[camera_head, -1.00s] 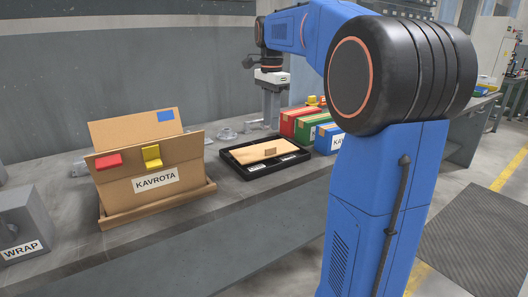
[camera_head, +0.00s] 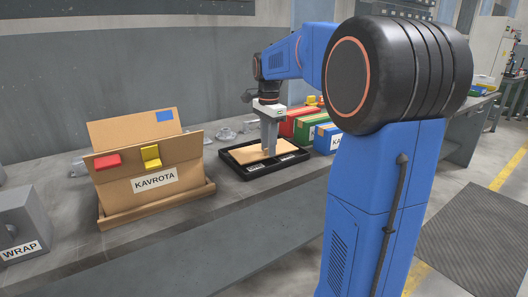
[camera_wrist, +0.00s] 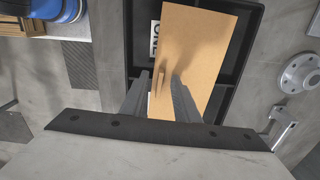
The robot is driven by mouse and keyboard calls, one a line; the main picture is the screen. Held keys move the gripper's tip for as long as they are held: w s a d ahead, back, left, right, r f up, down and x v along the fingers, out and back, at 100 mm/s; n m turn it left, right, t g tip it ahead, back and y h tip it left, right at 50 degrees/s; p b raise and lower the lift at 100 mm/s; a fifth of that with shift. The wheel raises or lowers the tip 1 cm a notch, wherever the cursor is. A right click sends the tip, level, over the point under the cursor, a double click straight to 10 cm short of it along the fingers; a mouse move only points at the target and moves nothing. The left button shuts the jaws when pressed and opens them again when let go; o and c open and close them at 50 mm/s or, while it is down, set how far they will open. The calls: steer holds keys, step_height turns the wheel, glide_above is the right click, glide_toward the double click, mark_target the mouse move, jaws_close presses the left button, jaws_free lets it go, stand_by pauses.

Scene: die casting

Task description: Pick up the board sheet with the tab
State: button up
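The tan board sheet (camera_head: 246,153) lies flat in a black tray (camera_head: 231,165) on the bench. It also shows in the wrist view (camera_wrist: 205,40). Its small upright tab (camera_wrist: 160,80) stands on the sheet toward its left edge in the wrist view. My gripper (camera_head: 268,151) points down over the sheet. In the wrist view my gripper (camera_wrist: 160,76) is open, with one finger on each side of the tab and a gap showing. I cannot tell how far down the fingers reach past the tab. In the head view my fingers hide the tab.
A cardboard holder marked KAVROTA (camera_head: 170,184) with red and yellow clips stands left of the tray. Red (camera_head: 299,124), green (camera_head: 307,133) and blue (camera_head: 326,141) boxes stand close on its right. A grey WRAP block (camera_head: 25,220) sits far left. The bench front is clear.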

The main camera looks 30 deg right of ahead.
jaws_close()
